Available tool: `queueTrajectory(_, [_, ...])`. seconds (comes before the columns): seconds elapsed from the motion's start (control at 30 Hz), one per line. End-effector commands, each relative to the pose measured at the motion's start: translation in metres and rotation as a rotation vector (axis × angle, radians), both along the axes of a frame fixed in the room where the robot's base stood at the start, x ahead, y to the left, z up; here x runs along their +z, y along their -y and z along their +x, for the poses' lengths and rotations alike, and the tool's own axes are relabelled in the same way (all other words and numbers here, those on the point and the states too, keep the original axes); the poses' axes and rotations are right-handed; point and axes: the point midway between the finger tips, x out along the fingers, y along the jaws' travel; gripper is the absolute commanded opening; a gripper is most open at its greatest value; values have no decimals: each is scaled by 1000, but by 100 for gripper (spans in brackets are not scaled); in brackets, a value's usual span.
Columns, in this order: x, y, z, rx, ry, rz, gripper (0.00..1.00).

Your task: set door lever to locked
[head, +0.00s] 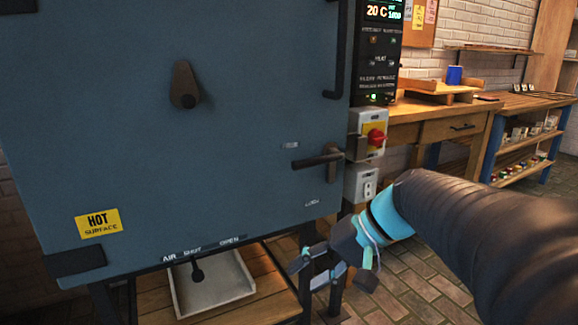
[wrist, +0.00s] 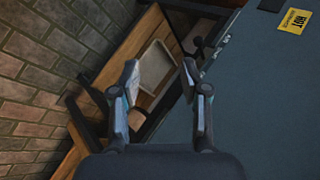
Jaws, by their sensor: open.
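The dark door lever (head: 316,161) is on the right edge of the blue kiln door (head: 130,130). Its handle lies about horizontal, pointing left from the pivot. A small label (head: 290,146) above the handle is too small to read. A LOCK label (head: 312,203) is below the lever. My gripper (head: 318,270) is open and empty, below the lever and apart from it, near the door's lower right corner. In the wrist view my gripper (wrist: 159,68) has its fingers spread with nothing between them. The lever does not show in the wrist view.
A red rotary switch (head: 376,138) and a control panel (head: 380,50) are right of the door. An air shutter knob (head: 197,272) hangs under the door, above a white tray (head: 213,290). A wooden bench (head: 440,112) stands behind. The brick floor at right is clear.

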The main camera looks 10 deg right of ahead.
Motion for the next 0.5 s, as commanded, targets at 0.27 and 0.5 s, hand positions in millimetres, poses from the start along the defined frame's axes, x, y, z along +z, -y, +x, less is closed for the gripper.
queueTrajectory(0.27, [57, 64, 96, -67, 150, 508, 45])
queueTrajectory(0.5, [91, 141, 136, -109, 368, 768, 45])
